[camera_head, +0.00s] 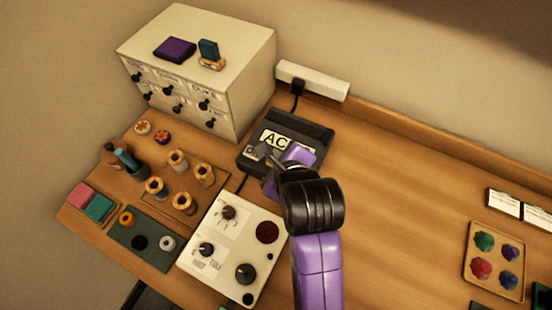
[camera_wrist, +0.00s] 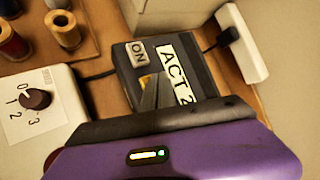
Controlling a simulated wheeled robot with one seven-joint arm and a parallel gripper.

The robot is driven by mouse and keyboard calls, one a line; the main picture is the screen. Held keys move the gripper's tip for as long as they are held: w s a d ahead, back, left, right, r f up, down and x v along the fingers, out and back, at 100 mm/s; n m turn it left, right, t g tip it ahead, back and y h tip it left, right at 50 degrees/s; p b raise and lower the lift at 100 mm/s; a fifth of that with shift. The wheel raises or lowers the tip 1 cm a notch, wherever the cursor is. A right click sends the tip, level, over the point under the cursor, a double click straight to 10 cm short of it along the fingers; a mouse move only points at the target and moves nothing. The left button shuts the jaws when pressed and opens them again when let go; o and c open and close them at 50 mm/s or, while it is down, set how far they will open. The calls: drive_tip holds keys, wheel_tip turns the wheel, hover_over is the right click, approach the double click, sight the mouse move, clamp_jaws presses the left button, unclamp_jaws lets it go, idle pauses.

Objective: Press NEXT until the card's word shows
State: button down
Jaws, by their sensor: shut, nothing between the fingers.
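A dark box (camera_head: 314,131) stands on the table below the white drawer cabinet, its white display partly hidden by my arm. In the wrist view the box (camera_wrist: 203,72) shows "ACT 2" on the display (camera_wrist: 174,68), a grey ON key (camera_wrist: 137,52) and a small yellow patch (camera_wrist: 145,81) beside my fingers. My gripper (camera_head: 263,152) is shut and empty over the box; its fingertips (camera_wrist: 150,92) lie at the yellow patch in the wrist view. I cannot tell whether they touch it. No NEXT label is readable. White cards (camera_head: 504,204) lie at the right, their print too small to read.
A white panel with knobs (camera_head: 188,262) stands in front of the box. Spools (camera_head: 178,161) stand on a wooden tray at the left. The drawer cabinet (camera_head: 250,62) and a white power strip (camera_head: 313,80) are behind. A paint tray (camera_head: 471,265) is at right; the middle table is clear.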

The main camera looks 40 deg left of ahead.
drive_tip(key=shift+r, duration=0.1)
wheel_tip(320, 180, up, 2)
drive_tip(key=p, duration=0.3)
drive_tip(key=shift+r, duration=0.25)
drive_tip(key=shift+r+p, duration=0.35)
drive_tip(key=shift+r, duration=0.8)
idle(2.4)
